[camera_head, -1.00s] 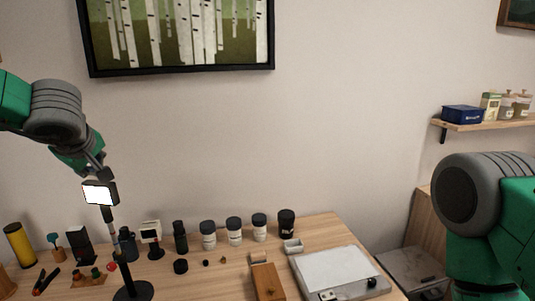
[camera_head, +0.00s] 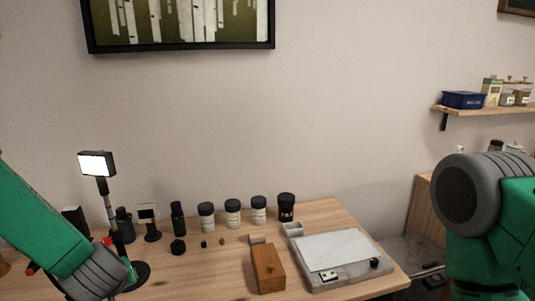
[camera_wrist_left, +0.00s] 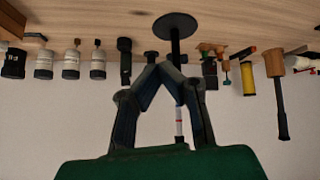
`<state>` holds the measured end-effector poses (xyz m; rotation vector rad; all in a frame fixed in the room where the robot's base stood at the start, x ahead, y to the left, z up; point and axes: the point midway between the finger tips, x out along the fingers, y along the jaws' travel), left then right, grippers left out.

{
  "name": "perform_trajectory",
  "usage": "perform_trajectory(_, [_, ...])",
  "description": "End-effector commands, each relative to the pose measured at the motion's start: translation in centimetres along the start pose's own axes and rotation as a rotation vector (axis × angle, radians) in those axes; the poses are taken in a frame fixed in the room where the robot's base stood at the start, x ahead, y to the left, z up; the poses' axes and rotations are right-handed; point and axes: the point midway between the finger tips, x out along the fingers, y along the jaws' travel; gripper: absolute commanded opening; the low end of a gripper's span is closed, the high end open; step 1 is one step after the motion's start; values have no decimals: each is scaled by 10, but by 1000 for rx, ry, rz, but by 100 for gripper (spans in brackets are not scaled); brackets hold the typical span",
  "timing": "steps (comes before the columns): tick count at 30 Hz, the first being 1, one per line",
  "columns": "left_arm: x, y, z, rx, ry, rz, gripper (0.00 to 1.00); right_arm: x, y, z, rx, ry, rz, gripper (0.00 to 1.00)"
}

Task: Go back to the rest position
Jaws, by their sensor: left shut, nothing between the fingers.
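The tripod table (camera_head: 325,215) is a wooden table below me. The stand's lit panel (camera_head: 97,165) shows in the head view. Only an upper part of my right arm shows, at the right edge; its gripper is out of view.
Several white jars with black lids (camera_head: 232,214) stand along the back edge. A brown wooden box (camera_head: 268,269) and a pale flat slab (camera_head: 340,256) lie at the front right. A yellow cylinder (camera_wrist_left: 248,72) stands at the table's left. A wall shelf (camera_head: 480,110) is at the far right.

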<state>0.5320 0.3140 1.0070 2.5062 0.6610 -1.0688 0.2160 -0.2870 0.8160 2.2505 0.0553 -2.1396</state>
Motion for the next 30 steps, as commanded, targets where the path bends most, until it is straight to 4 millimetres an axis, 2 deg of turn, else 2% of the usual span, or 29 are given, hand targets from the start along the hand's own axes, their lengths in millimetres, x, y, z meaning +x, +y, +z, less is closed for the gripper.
perform_trajectory(1, [21,-13,47,75,-43,3,0,19,0,1,-1,0,0,47])
perform_trajectory(5, [42,-43,140,233,-156,35,0,42,-1,2,-1,0,-1,47])
perform_trajectory(6, [46,-54,169,280,-196,44,0,50,-1,2,-1,0,-1,47])
perform_trajectory(8, [49,-70,212,347,-263,57,0,61,-1,3,-1,0,-1,47])
perform_trajectory(9, [49,-82,240,391,-312,67,0,68,-1,4,-1,0,-1,47])
perform_trajectory(12, [45,-113,302,488,-434,87,0,84,-1,4,-1,0,-1,47])
perform_trajectory(15, [34,-140,350,562,-544,100,0,97,-1,5,-1,0,-1,47])
perform_trajectory(18, [24,-160,380,609,-626,109,0,105,-1,5,-1,0,0,47])
perform_trajectory(21, [16,-173,395,633,-673,114,0,108,-1,6,-1,0,0,47])
perform_trajectory(30, [14,-177,398,638,-689,118,0,107,-1,5,-1,1,0,47])
